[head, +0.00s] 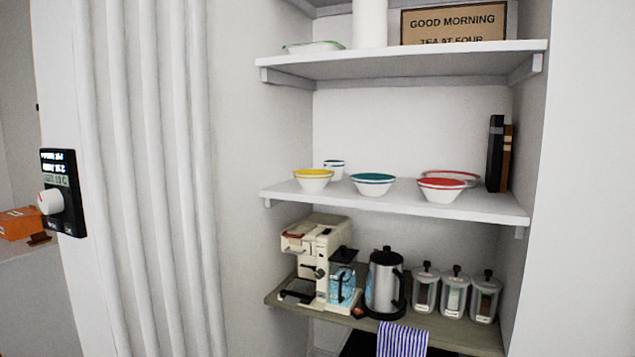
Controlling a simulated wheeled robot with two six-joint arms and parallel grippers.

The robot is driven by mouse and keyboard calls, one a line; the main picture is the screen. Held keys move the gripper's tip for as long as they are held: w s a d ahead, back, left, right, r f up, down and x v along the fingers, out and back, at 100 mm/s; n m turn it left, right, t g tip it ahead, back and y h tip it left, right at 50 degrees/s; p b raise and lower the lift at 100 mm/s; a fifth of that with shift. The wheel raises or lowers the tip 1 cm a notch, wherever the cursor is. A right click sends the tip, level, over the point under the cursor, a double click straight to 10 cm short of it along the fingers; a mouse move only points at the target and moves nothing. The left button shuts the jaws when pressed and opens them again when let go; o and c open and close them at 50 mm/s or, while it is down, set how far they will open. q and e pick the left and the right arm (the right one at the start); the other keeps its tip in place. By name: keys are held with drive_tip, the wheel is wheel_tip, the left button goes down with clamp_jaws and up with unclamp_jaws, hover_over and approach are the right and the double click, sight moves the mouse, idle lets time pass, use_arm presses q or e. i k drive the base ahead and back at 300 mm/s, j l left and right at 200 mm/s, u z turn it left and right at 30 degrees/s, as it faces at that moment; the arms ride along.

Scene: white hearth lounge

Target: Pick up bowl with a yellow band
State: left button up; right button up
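The bowl with a yellow band (313,181) is white and stands upright near the left end of the middle shelf (400,204). A white cup with a dark band (334,169) is just behind it to the right. A bowl with a teal band (373,186) stands to its right, a small gap away. A bowl with a red band (440,191) is further right, in front of another red-rimmed dish (462,178). Neither of my grippers shows in the head view.
A coffee machine (318,259), a kettle (385,282) and several lidded jars (454,293) stand on the lower shelf. The upper shelf (400,61) overhangs the bowls. Dark books (495,153) stand at the right end. A ribbed white panel (150,150) is at left.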

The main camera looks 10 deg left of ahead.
sight(308, 180)
drive_tip(key=i+l+u, duration=0.1)
drive_tip(key=i+l, duration=0.35)
drive_tip(key=i+l+u, duration=0.1)
drive_tip(key=i+l, duration=0.35)
drive_tip(key=l, duration=0.25)
